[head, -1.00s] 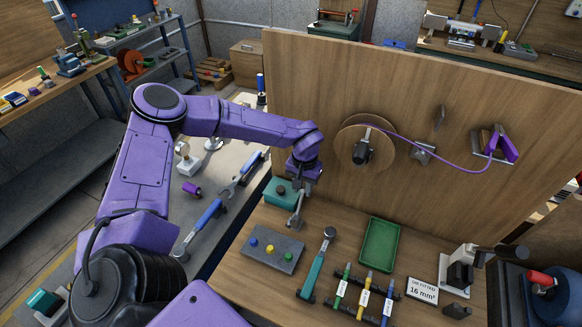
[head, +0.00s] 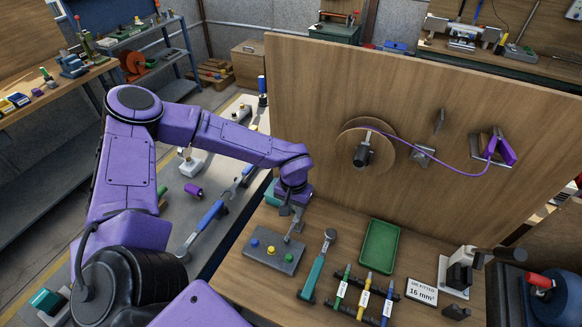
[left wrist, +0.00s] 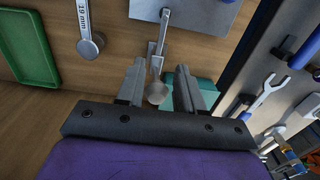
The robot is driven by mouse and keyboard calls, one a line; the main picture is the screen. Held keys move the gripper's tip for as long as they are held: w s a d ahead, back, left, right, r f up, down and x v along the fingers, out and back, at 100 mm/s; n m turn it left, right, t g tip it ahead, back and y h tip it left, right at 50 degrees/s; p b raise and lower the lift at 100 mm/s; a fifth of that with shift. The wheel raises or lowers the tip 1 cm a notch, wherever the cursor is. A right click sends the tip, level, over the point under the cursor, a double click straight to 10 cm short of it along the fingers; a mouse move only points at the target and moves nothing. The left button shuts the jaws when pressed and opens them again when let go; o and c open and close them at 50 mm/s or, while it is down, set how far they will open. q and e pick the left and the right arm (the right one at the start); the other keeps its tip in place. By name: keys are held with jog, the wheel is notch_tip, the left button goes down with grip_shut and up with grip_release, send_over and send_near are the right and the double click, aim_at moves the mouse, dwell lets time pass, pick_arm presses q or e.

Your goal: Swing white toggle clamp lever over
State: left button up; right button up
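A pale grey lever with a round end (left wrist: 157,92) shows in the left wrist view, beside the grey button box (left wrist: 195,10). In the head view the lever (head: 294,228) stands behind the button box (head: 271,250). My left gripper (head: 291,211) is low over the bench at the lever. In the left wrist view my left gripper (left wrist: 160,88) has its fingers apart, one on each side of the round end, with gaps visible. The lever's pivot is hard to make out. My right gripper is out of view.
A teal box (left wrist: 180,78) is close behind the fingers. A ratchet wrench (head: 317,268), a green tray (head: 380,246) and several screwdrivers (head: 363,300) lie to the right. A white-bodied device with a dark arm (head: 457,272) stands at right. A wooden panel (head: 300,110) rises behind.

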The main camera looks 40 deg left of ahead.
pick_arm(q)
jog(key=shift+o, duration=0.9)
jog(key=shift+w, duration=0.2)
notch_tip(320, 180, up, 7)
jog(key=shift+r, duration=0.1)
notch_tip(320, 180, up, 10)
jog(key=b, duration=0.1)
jog(key=shift+r+b, duration=0.25)
jog(key=shift+b, duration=0.15)
